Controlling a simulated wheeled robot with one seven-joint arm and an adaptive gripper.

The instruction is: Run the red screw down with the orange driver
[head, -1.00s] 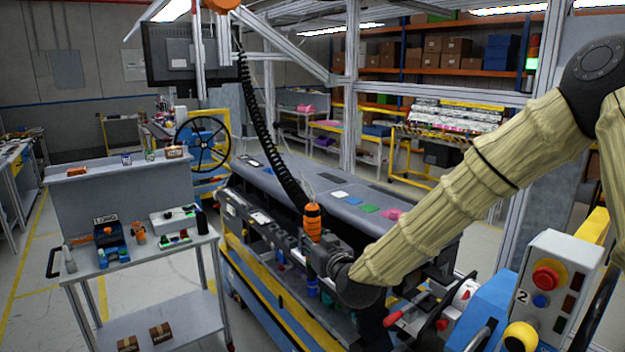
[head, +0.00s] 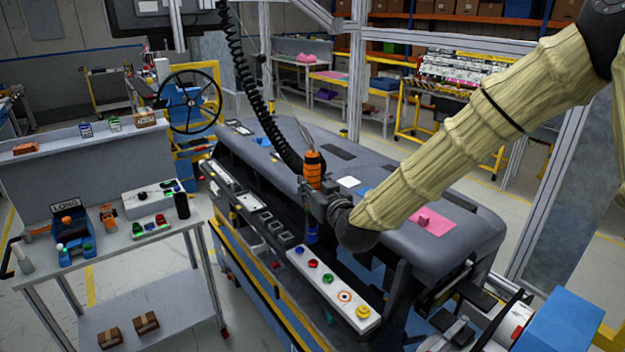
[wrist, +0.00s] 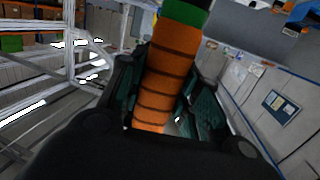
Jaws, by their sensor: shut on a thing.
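The orange driver (head: 313,168) hangs upright under a black coiled cable, in front of the dashboard module (head: 350,158). My gripper (head: 317,193) is shut around its body. The wrist view shows the ribbed orange body (wrist: 168,80) between my dark gripper fingers (wrist: 163,100), with a green band towards its top. A small blue part shows below my gripper; I cannot tell whether it is the driver's lower end. The red screw (head: 312,263) sits on a white strip (head: 335,290) below the driver, between a blue and a green one. The driver is apart from it.
An orange-ringed spot (head: 344,296) and a yellow knob (head: 362,312) share the strip. A grey cart (head: 150,240) with small parts stands left. A black handwheel (head: 194,102) is behind. A blue machine (head: 565,315) stands at front right. Aluminium posts rise behind the dashboard.

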